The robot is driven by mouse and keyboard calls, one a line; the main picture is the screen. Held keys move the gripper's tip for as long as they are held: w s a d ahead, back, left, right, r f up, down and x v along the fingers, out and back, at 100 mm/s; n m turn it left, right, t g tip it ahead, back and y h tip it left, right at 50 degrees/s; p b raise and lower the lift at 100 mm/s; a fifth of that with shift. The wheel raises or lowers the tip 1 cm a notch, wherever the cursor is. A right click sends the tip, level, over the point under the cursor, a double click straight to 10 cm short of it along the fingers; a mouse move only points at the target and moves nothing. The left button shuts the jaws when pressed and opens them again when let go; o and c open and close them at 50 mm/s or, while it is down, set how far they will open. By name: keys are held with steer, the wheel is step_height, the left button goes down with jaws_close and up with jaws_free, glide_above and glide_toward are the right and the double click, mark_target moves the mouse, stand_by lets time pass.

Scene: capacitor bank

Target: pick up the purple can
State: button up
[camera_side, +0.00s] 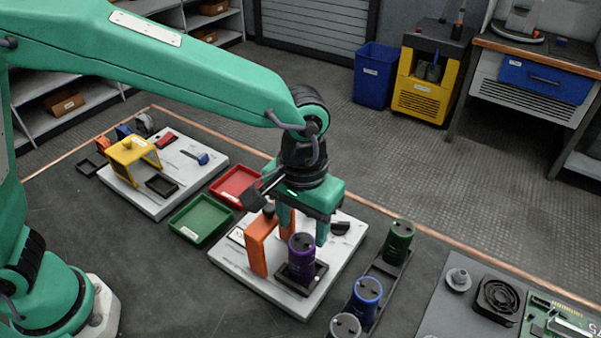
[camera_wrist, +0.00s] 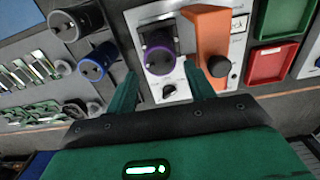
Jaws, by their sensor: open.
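The purple can (camera_side: 301,262) stands upright in a black square holder (camera_side: 318,275) on a white plate (camera_side: 225,258). Its dark top faces up. My gripper (camera_side: 303,234) points down just above and behind the can in the side view, its green fingers apart and empty. In the wrist view the purple can (camera_wrist: 159,60) appears between and beyond the two fingertips (camera_wrist: 160,74), apart from both. An orange bracket (camera_side: 259,245) stands on the same plate, left of the can in the side view; it shows right of the can in the wrist view (camera_wrist: 209,35).
Blue (camera_side: 366,290), green (camera_side: 399,236) and grey (camera_side: 345,326) cans stand in a rack to the right. Green (camera_side: 200,221) and red (camera_side: 236,187) trays lie left. A yellow bracket (camera_side: 134,155) stands on another plate. A circuit board (camera_side: 560,325) lies far right.

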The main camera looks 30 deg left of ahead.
mark_target(302, 242)
steer(key=shift+f, duration=0.25)
steer(key=shift+f, duration=2.55)
steer(key=c, duration=0.9)
steer(key=shift+r, duration=0.2)
